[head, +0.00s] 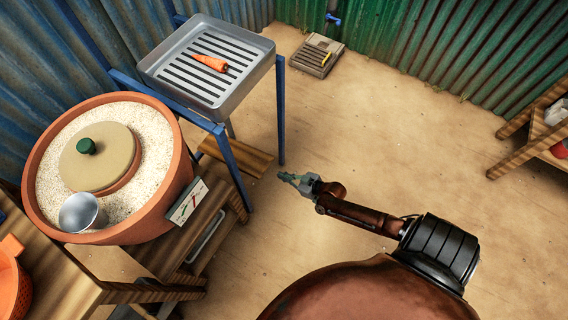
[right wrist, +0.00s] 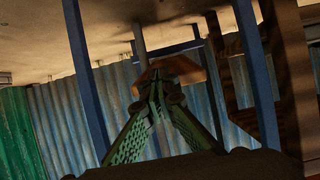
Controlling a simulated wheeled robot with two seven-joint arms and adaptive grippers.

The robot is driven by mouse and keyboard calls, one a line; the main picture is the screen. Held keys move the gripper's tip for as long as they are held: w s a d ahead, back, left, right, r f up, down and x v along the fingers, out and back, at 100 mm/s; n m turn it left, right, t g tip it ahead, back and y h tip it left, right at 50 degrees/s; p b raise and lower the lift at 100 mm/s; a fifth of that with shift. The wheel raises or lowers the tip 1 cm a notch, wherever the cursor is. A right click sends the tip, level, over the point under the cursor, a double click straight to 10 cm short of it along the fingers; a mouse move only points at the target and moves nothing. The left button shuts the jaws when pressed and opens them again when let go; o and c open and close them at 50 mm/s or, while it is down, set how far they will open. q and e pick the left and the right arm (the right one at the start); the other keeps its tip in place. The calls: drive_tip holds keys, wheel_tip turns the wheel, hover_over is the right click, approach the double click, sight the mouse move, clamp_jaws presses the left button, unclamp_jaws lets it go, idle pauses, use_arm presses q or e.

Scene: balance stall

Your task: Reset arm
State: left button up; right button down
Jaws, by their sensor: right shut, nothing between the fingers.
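My right gripper (head: 287,178) hangs over the sandy floor in the middle of the head view, to the right of the blue stand. Its fingers are shut with nothing between them; in the right wrist view the green fingertips (right wrist: 157,84) meet. My left gripper is in neither view. An orange carrot (head: 210,62) lies in the slotted grey tray (head: 256,82) on the blue stand, apart from my gripper.
A large clay pot (head: 178,190) of pale grains holds a lid with a green knob (head: 86,146) and a metal cup (head: 82,212). An orange basket (head: 12,285) is at lower left. A wooden shelf (head: 512,155) stands at right. The floor between is clear.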

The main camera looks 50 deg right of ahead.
idle(0.4)
